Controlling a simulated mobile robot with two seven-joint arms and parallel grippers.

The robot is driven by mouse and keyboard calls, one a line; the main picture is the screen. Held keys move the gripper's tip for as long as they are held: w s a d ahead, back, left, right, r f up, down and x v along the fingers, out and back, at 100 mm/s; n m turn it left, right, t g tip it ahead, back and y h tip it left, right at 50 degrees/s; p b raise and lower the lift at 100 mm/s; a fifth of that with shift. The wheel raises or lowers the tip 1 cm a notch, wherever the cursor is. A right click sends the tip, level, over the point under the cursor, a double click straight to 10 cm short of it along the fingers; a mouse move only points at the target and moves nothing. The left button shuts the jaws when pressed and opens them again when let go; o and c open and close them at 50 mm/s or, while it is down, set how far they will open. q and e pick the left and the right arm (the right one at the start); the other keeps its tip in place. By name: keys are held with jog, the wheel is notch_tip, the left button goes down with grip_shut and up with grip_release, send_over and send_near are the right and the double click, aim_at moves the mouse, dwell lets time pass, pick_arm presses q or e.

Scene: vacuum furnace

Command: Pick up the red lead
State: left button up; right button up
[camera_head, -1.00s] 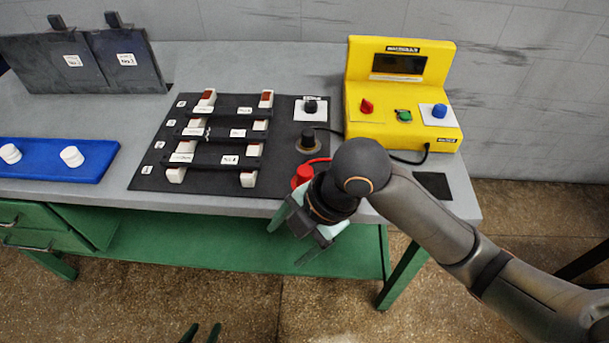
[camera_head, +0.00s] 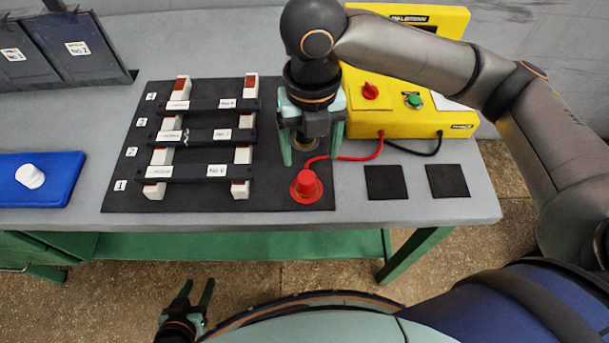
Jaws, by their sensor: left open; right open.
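The red lead (camera_head: 306,184) has a red plug standing on a round red base at the right front corner of the black mat. Its red cable (camera_head: 357,157) runs to the yellow box. My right gripper (camera_head: 312,150) is open and points down just behind the red plug, apart from it. My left gripper (camera_head: 197,287) is open and empty, low in front of the table.
The yellow box (camera_head: 400,117) stands behind right with a red knob, a green button and a black cable. Strips with white blocks cover the black mat's (camera_head: 120,197) left part. Two black squares (camera_head: 386,182) lie to the right. A blue tray (camera_head: 50,195) is at left.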

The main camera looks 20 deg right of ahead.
aim_at(307, 177)
jog(key=f, duration=0.9)
jog(key=shift+a+b, duration=0.25)
jog(key=shift+b, duration=0.05)
jog(key=shift+w, duration=0.1)
jog(key=shift+c, duration=0.2)
grip_shut()
